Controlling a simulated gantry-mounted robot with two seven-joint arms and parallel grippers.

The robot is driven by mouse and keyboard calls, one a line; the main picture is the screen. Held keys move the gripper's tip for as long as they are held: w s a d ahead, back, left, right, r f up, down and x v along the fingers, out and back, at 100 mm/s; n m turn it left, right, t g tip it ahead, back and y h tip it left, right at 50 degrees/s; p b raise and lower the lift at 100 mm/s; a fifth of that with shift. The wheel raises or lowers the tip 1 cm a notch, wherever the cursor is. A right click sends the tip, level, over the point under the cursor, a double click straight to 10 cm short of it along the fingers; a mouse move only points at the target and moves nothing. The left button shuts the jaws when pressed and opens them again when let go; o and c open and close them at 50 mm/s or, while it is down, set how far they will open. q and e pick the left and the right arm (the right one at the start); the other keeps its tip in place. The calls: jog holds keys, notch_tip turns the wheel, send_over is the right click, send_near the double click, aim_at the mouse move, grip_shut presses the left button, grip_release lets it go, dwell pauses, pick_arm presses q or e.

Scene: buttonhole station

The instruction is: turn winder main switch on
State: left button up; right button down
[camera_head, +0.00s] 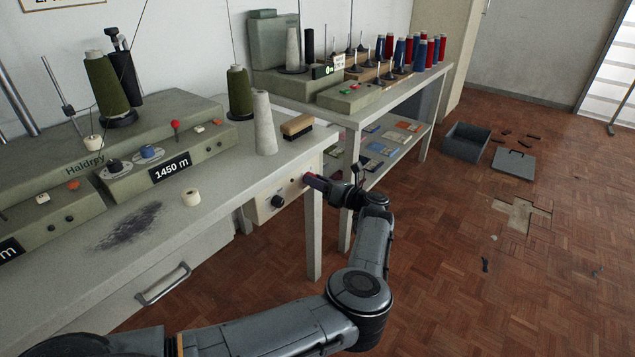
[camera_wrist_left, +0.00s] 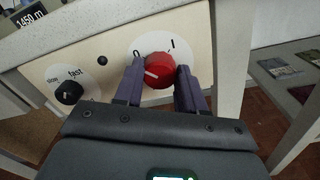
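The main switch is a red round knob (camera_wrist_left: 158,70) on a cream panel (camera_wrist_left: 115,47), marked 0 at its left and I at its right. The white line on the knob points left, on the 0 side. In the left wrist view my left gripper (camera_wrist_left: 161,83) has one purple finger on each side of the knob. The fingers sit very close to it, but I cannot tell whether they press on it. In the head view my left gripper (camera_head: 312,180) is at the panel (camera_head: 263,206) under the table edge, and hides the knob. My right gripper is not in view.
A black speed dial (camera_wrist_left: 69,93) marked slow and fast is left of the knob. A table leg (camera_head: 313,240) stands close beside my gripper. The winder table (camera_head: 215,210) above holds thread cones and a brush (camera_head: 297,126). Parquet floor on the right is mostly open.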

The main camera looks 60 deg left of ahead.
pick_arm(q)
jog(key=c, duration=0.5)
jog(key=shift+o, duration=0.2)
jog(key=shift+m, duration=0.3)
jog(key=m+p, duration=0.3)
jog(key=m, duration=1.4)
jog(key=shift+f, duration=0.15)
jog(key=shift+m, duration=0.4)
jog(key=o, duration=1.1)
jog(key=shift+c, duration=0.2)
